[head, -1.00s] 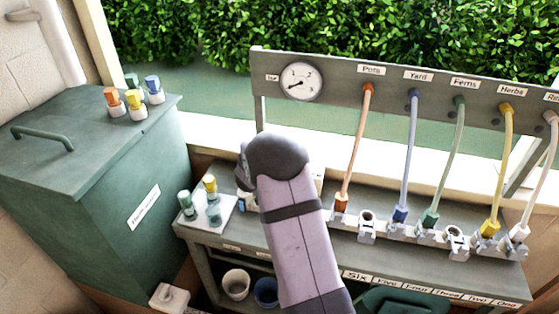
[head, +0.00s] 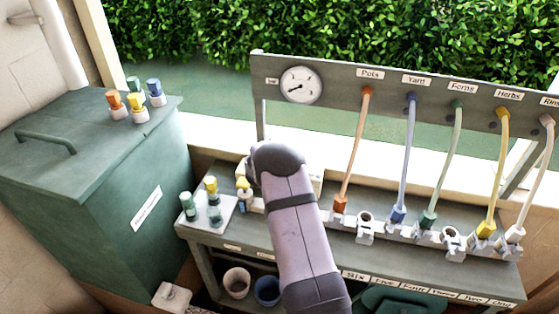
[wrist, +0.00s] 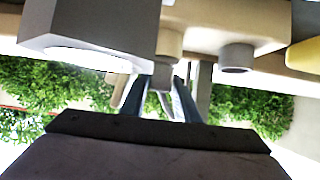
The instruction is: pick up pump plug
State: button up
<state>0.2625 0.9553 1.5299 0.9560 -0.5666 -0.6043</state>
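In the wrist view my gripper (wrist: 163,88) shows two dark, slim fingers with a gap between them. A short grey plug end (wrist: 161,74) under a beige collar (wrist: 169,43) is in line with that gap; it may be the pump plug, and I cannot tell if the fingers touch it. In the head view my grey-lilac arm covers the gripper. A pale box (head: 318,178) shows partly behind the arm, above the bench. A yellow-topped fitting (head: 243,187) stands just left of my wrist.
A pale plate (head: 226,207) with small capped fittings sits at the bench's left end. Several coloured hoses, such as the orange one (head: 354,150), hang to sockets on the right. A green cabinet (head: 90,200) stands left. A grey block (wrist: 90,35) is close by in the wrist view.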

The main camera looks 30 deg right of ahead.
grip_shut()
jog(key=shift+r, duration=0.1)
